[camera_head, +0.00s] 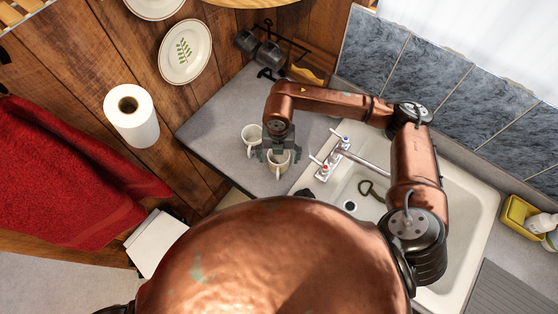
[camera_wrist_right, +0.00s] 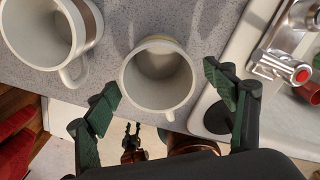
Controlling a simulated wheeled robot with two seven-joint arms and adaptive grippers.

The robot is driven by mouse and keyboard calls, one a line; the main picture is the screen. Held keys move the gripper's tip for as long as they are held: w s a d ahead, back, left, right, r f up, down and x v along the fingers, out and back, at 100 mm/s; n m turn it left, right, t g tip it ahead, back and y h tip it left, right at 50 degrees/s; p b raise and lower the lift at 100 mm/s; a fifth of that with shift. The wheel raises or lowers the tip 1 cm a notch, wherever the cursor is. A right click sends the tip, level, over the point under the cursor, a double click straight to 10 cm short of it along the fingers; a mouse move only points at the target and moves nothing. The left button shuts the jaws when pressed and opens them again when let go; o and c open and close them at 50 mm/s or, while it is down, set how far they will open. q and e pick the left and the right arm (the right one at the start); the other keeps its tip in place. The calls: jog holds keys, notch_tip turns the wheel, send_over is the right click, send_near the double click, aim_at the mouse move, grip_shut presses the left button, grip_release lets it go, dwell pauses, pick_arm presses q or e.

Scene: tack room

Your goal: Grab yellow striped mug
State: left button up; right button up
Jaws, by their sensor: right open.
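A white mug (camera_head: 278,166) with a hint of a yellow band stands near the counter's edge. In the right wrist view this mug (camera_wrist_right: 158,80) is seen from above, empty, with its handle toward the bottom. My right gripper (camera_head: 278,152) is open over it; in the wrist view its green-padded fingers (camera_wrist_right: 165,95) are on either side of the mug's near part, apart from it. A second white mug (camera_head: 251,136) stands just left; the wrist view shows its brown band (camera_wrist_right: 92,22). My left gripper is not seen in the head view.
The grey counter (camera_head: 215,125) is bare left of the mugs. The sink (camera_head: 455,220) with its red- and blue-marked tap (camera_head: 335,155) lies close on the right. A paper roll (camera_head: 132,118) and red towel (camera_head: 70,175) are at the left. Dark mugs (camera_head: 262,50) hang behind.

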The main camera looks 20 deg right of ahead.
aim_at(278, 161)
jog(key=shift+f, duration=1.5)
jog(key=shift+c, duration=0.2)
jog(key=c, duration=1.5)
jog(key=shift+w+r, duration=0.1)
jog(key=shift+r, duration=0.05)
